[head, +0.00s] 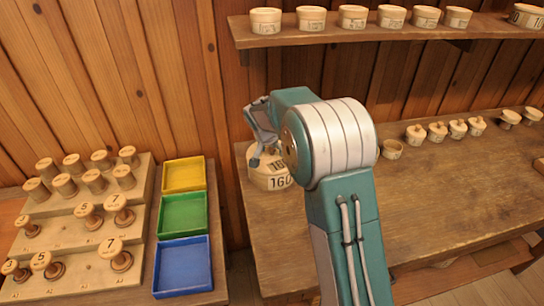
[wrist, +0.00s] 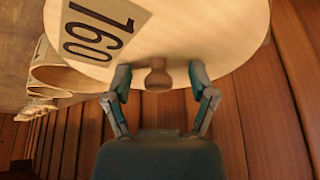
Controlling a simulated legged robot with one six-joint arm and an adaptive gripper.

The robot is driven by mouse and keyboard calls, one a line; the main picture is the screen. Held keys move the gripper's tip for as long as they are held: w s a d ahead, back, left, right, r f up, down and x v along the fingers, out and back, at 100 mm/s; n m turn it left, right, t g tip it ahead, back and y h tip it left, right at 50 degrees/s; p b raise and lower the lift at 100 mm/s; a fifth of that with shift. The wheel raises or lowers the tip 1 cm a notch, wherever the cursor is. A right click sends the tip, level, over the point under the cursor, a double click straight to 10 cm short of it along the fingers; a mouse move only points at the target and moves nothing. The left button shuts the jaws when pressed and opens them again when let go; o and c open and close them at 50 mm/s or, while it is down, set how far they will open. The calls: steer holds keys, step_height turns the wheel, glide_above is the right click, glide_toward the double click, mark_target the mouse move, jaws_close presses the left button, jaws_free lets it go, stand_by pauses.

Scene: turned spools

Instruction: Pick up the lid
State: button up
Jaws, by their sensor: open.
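The lid (wrist: 195,30) is a pale round wooden disc with a small turned knob (wrist: 157,78) and a "160" label. It fills the top of the wrist view. In the head view the lid (head: 262,162) sits on a round wooden box (head: 268,182) marked 160, at the left end of the bench, partly hidden by my gripper. My gripper (wrist: 160,74) is open, with one finger on each side of the knob and a gap visible on both sides. In the head view my gripper (head: 262,137) is right over the lid.
The wooden bench (head: 440,200) carries a small open tub (head: 392,149) and a row of small lidded pieces along the back. A shelf (head: 340,36) with several tubs hangs above. At left are a stepped spool rack (head: 75,245) and yellow, green and blue trays (head: 183,214).

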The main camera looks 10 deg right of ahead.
jaws_close()
stand_by(0.3)
steer(key=shift+r, duration=0.25)
steer(key=v, duration=0.3)
steer(key=shift+w+d+r, duration=0.15)
steer(key=shift+w+r, duration=0.1)
steer(key=shift+r, duration=0.1)
steer(key=s+a+r, duration=0.7)
steer(key=s+r, duration=0.4)
steer(key=r, duration=0.1)
stand_by(0.5)
